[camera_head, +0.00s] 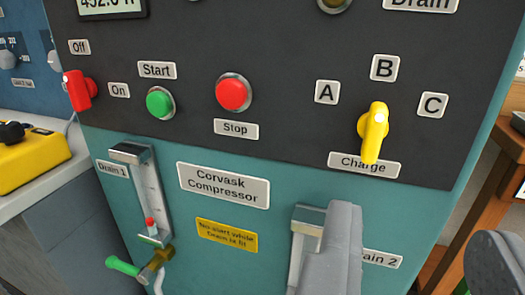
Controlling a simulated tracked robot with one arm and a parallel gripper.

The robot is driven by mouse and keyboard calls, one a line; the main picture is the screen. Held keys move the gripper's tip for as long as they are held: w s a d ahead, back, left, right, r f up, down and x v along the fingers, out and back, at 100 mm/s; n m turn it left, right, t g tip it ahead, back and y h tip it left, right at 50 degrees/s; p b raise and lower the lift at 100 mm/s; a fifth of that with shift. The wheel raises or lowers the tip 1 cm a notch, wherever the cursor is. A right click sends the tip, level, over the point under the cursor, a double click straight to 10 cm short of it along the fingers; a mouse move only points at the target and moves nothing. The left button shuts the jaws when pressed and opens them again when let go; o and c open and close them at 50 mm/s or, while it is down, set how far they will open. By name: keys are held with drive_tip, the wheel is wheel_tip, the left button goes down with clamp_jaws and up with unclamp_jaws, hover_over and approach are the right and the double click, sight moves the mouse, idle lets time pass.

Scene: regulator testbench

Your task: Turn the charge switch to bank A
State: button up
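The charge switch (374,131) is a yellow rotary knob on the dark panel, above the "Charge" label (364,164). Its handle stands nearly upright, with its upper end towards the letter B (384,68). The letter A (327,92) is up and left of the knob, and the letter C (432,105) is up and right. My gripper (417,222) is open, its two grey fingers wide apart at the bottom right. It is below the knob in the picture, with nothing held between the fingers.
A red stop button (233,93), a green start button (160,103) and a red on/off switch (79,90) are to the left. A drain gauge (150,195) with a green-handled valve (139,265) is lower left. My left finger partly hides the second drain gauge (301,240).

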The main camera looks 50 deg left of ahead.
sight(377, 120)
drive_tip(key=b+x, duration=0.2)
drive_tip(key=x, duration=1.1)
drive_tip(key=shift+w+a+f, duration=0.15)
drive_tip(key=shift+a, duration=0.2)
clamp_jaws()
drive_tip(key=shift+a, duration=0.15)
drive_tip(key=shift+f, duration=0.1)
